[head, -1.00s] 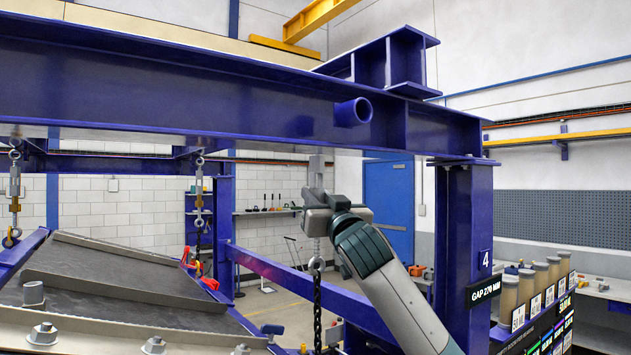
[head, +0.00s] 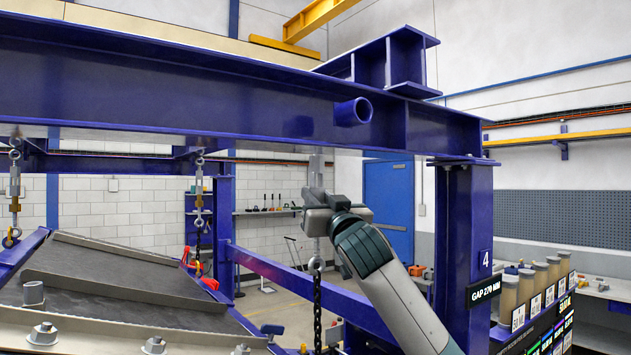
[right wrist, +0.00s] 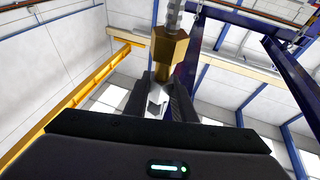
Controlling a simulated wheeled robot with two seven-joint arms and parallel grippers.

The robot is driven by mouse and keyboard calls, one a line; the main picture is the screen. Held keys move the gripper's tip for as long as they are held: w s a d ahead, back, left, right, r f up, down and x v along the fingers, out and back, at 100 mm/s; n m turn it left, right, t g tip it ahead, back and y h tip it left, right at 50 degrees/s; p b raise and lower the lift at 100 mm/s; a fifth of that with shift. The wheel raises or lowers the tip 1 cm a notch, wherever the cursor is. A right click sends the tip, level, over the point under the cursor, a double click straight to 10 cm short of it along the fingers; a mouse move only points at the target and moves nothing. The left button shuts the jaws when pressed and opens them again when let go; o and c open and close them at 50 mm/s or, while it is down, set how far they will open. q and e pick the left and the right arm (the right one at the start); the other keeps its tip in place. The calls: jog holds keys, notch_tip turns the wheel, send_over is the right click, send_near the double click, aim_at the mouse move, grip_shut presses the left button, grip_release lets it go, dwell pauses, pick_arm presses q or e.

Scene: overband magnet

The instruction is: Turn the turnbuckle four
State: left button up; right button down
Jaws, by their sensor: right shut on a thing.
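Turnbuckle four (head: 317,165) hangs upright below the blue beam, left of the post marked 4. My right gripper (head: 316,203) comes in from the lower right and is shut on its body, covering most of it. An eye and a dark chain (head: 317,300) hang below the jaws. In the right wrist view, a brass hex nut (right wrist: 169,48) and a threaded rod stand just beyond the dark fingers, with a light metal piece (right wrist: 157,98) between them. My left gripper is not in view.
The blue beam (head: 230,85) runs above my right gripper and the blue post (head: 468,230) stands to its right, with a "GAP 270 MM" label (head: 487,291). Other turnbuckles (head: 199,190) hang at the left above the grey tray (head: 120,275).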

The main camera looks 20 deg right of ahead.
jog(key=shift+a+m+h+b, duration=0.1)
jog(key=shift+m+h+b, duration=1)
jog(key=shift+h, duration=1)
jog(key=c, duration=1.4)
grip_release()
jog(key=shift+s, duration=0.2)
jog(key=shift+s, duration=0.45)
jog(key=s+b, duration=0.3)
jog(key=s, duration=0.3)
jog(key=shift+s+a, duration=0.35)
jog(key=shift+o, duration=0.3)
